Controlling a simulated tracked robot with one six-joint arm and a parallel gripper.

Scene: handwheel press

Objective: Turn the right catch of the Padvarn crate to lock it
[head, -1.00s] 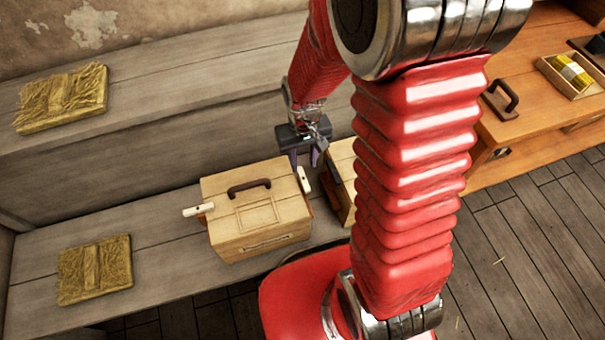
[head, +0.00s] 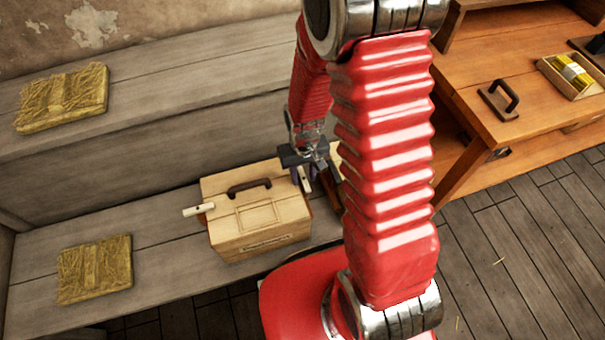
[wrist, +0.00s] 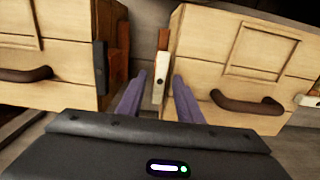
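The pale wooden crate (head: 258,218) stands on the grey bench with a dark handle on its lid; its front label is too small to read. Its right catch, a white lever (head: 304,180), lies against its right side. Its left catch (head: 198,210) sticks out sideways. My gripper (head: 308,174) is over the crate's right side. In the wrist view, which looks from the far side, the right catch (wrist: 161,76) shows between the two purple fingers of my gripper (wrist: 159,88). The fingers are open, one on each side of it; contact is not visible.
A second crate (wrist: 50,40) with a dark catch stands close beside, leaving a narrow gap; my arm mostly hides it in the head view. Straw bundles (head: 95,270) lie on the bench and the ledge (head: 62,98). An orange wooden desk (head: 470,80) is at right.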

